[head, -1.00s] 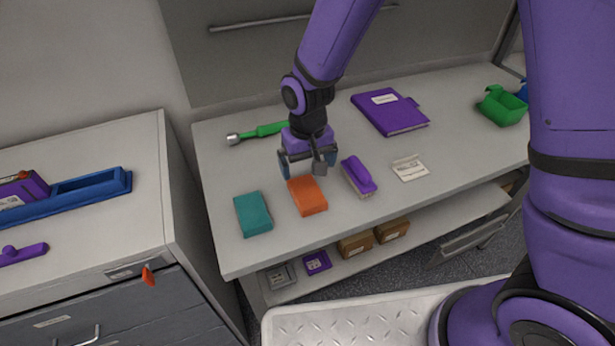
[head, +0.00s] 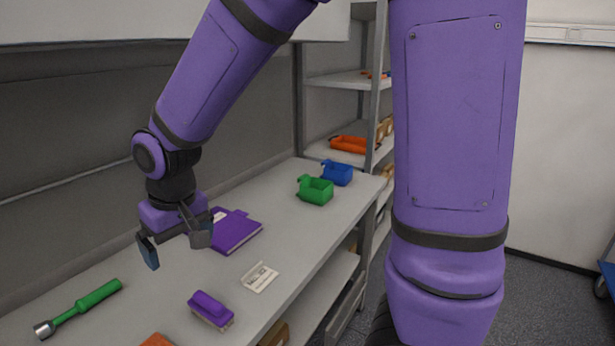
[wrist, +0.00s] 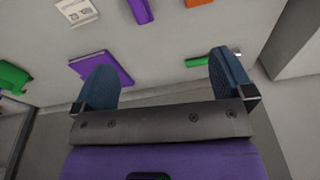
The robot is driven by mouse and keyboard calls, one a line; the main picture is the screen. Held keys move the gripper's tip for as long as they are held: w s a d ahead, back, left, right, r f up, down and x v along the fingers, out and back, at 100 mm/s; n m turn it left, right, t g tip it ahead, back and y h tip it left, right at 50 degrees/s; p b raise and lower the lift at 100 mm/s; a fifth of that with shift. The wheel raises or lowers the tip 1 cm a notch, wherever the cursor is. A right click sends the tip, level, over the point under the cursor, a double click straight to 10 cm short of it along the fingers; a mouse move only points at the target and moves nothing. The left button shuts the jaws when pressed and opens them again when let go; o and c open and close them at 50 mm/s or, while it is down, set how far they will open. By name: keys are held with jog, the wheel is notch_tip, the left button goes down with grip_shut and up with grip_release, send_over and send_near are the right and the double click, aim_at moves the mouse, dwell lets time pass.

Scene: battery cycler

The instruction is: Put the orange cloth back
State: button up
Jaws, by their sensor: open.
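The orange cloth (head: 157,341) lies on the bench, cut off by the bottom edge of the head view. A sliver of it also shows at the top edge of the wrist view (wrist: 198,3). My gripper (head: 176,245) is open and empty, held above the bench toward its back, apart from the cloth. In the wrist view my gripper's two fingers (wrist: 163,72) stand wide apart with nothing between them.
On the bench (head: 130,318) are a purple brush (head: 211,310), a green-handled tool (head: 80,308), a purple notebook (head: 235,232), a white card (head: 260,277), a green bin (head: 315,190) and a blue bin (head: 337,173). Shelving with an orange tray (head: 350,144) stands beyond.

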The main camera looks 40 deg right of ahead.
jog(key=s+d+r+m+t, duration=0.2)
jog(key=s+d+r+t, duration=0.1)
jog(key=s+d+r, duration=1)
jog(key=shift+s+d+r+h, duration=0.35)
jog(key=shift+s+d, duration=0.65)
jog(key=shift+s, duration=1.1)
